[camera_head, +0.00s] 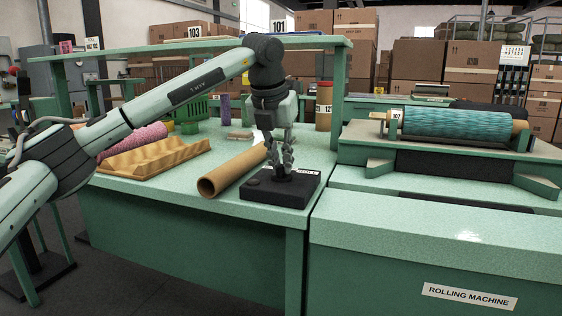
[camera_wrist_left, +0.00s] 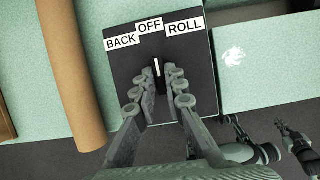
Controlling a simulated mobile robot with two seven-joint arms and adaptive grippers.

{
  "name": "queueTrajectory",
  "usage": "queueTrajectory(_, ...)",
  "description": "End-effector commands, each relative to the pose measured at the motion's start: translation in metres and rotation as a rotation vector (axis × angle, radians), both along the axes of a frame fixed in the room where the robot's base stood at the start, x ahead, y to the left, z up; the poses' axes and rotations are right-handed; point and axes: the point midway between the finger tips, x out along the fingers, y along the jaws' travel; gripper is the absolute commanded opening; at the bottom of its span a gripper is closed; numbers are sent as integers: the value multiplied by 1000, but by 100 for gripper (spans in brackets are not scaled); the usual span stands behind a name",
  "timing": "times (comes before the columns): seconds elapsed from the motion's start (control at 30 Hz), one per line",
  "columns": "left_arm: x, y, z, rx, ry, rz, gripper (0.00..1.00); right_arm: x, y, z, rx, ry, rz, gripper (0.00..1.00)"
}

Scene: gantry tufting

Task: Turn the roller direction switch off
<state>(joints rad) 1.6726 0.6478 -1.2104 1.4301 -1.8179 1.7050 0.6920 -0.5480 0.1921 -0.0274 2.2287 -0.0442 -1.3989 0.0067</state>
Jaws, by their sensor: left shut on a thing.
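The roller direction switch is a black box (camera_head: 300,192) at the front right corner of the green table. Its labels BACK, OFF and ROLL show in the left wrist view (camera_wrist_left: 121,63). A small dark knob with a white pointer line (camera_wrist_left: 157,68) sits below OFF, and the line points about at OFF. My left gripper (camera_head: 281,175) comes down from above and is shut on the knob, with its fingers on either side. The fingers hide part of the knob. In the left wrist view, my right gripper (camera_wrist_left: 252,128) shows at the lower right, its dark fingers spread and empty.
A cardboard tube (camera_head: 233,172) lies just left of the switch box. A wavy wooden tray (camera_head: 155,158) and a pink roll (camera_head: 135,139) are further left. The rolling machine (camera_head: 440,225) with a teal roll (camera_head: 455,125) stands to the right. A green shelf (camera_head: 200,45) spans above the table.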

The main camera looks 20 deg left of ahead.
Motion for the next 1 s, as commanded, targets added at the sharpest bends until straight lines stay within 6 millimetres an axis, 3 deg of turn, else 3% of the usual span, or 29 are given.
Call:
queueTrajectory(0.27, 0, 0, 0, 0, 0, 1, 0, 1, 1, 0, 3, -1, -3, 0)
queueTrajectory(0.3, 0, 0, 0, 0, 0, 1, 12, 1, 1, 0, 4, -1, -4, 0)
queueTrajectory(0.47, 0, 0, 0, -1, 0, 0, 32, 4, 2, 1, 7, -5, -6, 0)
queueTrajectory(0.77, 0, 0, 1, -1, 0, 0, 32, 4, 2, 0, 7, -4, -8, 0)
queueTrajectory(1.0, -11, 0, 30, -2, -4, -1, 32, 3, 2, 0, 6, -3, -5, 0)
